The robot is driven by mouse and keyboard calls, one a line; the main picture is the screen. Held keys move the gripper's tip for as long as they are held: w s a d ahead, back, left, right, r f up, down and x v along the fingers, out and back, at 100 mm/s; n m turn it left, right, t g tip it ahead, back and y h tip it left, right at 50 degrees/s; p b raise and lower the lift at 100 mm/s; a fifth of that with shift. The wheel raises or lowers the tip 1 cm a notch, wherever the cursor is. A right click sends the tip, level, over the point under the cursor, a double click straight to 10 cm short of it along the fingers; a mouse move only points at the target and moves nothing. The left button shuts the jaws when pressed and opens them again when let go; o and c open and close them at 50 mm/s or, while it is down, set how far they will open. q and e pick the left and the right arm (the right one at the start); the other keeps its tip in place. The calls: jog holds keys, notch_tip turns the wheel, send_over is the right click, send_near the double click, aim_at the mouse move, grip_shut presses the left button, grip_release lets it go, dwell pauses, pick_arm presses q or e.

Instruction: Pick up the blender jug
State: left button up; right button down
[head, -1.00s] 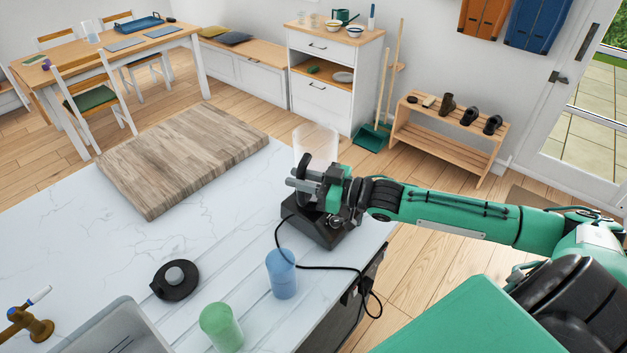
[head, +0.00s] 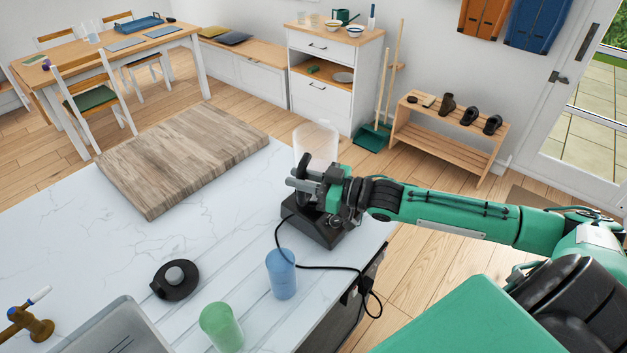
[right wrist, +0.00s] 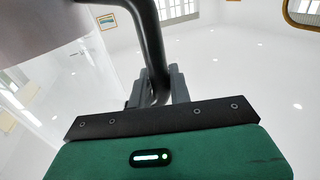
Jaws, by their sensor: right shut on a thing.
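The blender jug (head: 316,139) is a clear, see-through jug with a dark handle. It stands upright at the blender's black base (head: 318,228), near the counter's far right edge. My right gripper (head: 304,179) is in front of the jug and shut on its handle. In the right wrist view the dark handle (right wrist: 153,45) runs down between the fingers, with the clear wall (right wrist: 75,85) to its left. My arm hides the jug's lower part, so I cannot tell whether it touches the base. My left gripper is out of view.
A black lid (head: 175,279), a blue cup (head: 281,273) and a green cup (head: 221,327) stand on the counter. The base's black cord (head: 325,267) runs past the blue cup. A wooden board (head: 185,160) lies to the left. White counter between board and lid is clear.

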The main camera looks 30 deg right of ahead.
jog(key=shift+r, duration=0.1)
dwell(0.4)
jog(key=shift+r, duration=0.15)
